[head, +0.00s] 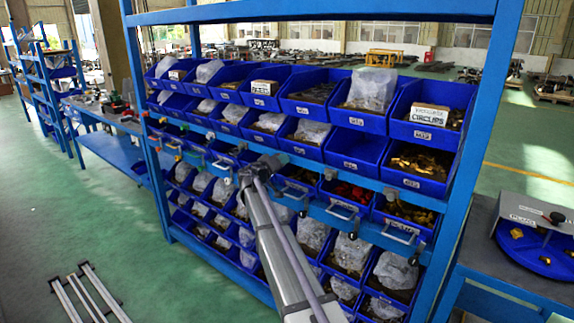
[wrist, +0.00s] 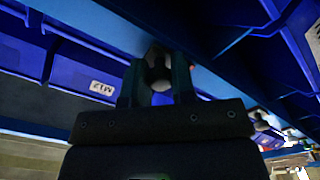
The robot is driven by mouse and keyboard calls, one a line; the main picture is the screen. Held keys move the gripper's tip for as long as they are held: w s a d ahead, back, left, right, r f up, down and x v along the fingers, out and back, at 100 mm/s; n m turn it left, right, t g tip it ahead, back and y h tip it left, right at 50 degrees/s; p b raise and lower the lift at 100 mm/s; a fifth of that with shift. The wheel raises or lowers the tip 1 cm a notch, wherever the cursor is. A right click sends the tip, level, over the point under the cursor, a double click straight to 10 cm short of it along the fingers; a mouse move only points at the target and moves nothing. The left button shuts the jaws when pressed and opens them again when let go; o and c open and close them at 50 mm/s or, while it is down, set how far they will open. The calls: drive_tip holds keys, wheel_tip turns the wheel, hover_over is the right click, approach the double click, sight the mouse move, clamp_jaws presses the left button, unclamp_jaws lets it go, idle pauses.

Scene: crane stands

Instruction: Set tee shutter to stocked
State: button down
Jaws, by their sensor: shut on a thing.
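My gripper (wrist: 157,78) is shut on a dark rounded knob (wrist: 156,62), seen between its two fingers in the wrist view. In the head view the end of my arm (head: 248,178) is at the middle row of the blue rack and hides the spot it grips. Pale handled fronts line this row, such as one at the right (head: 398,232) and one beside it (head: 343,210). I cannot read a tee label, and I cannot tell which position the gripped shutter is in.
Blue bins (head: 357,150) with bagged parts fill the rack above and below. A blue rack beam (wrist: 215,50) runs close by my gripper. A grey bench (head: 510,268) with a round blue tray (head: 538,262) stands at the right. Green floor (head: 110,225) is open at the left.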

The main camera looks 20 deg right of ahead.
drive_tip(key=shift+w+a, duration=0.3)
drive_tip(key=shift+w, duration=0.3)
drive_tip(key=c, duration=0.9)
unclamp_jaws()
drive_tip(key=shift+c, duration=0.2)
drive_tip(key=v, duration=1.1)
drive_tip(key=shift+w, duration=0.1)
